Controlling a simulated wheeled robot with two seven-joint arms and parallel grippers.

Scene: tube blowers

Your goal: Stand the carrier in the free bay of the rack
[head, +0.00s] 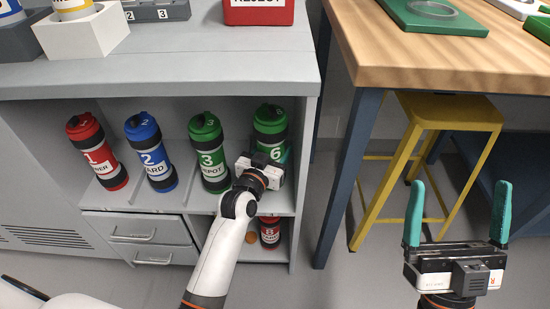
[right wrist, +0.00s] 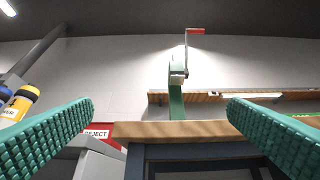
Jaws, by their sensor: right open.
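The grey rack (head: 100,197) holds a red carrier marked 1 (head: 95,153), a blue carrier marked 2 (head: 150,153) and a green carrier marked 3 (head: 209,153), each leaning slightly. A green carrier marked 6 (head: 270,120) is at the right of the same shelf. My left gripper (head: 262,168) is in front of its lower part; its fingers are mostly hidden, so I cannot tell whether it grips. A red carrier marked 8 (head: 270,232) is on the lower shelf, partly hidden. My right gripper (head: 458,222) is open and empty, with its teal fingers wide apart.
A wooden-topped bench (head: 460,60) stands right of the rack, with a yellow stool (head: 450,110) beneath it. A red REJECT bin (head: 258,12) sits on the cabinet top. Drawers (head: 150,240) are below the shelf. Open floor lies between cabinet and bench.

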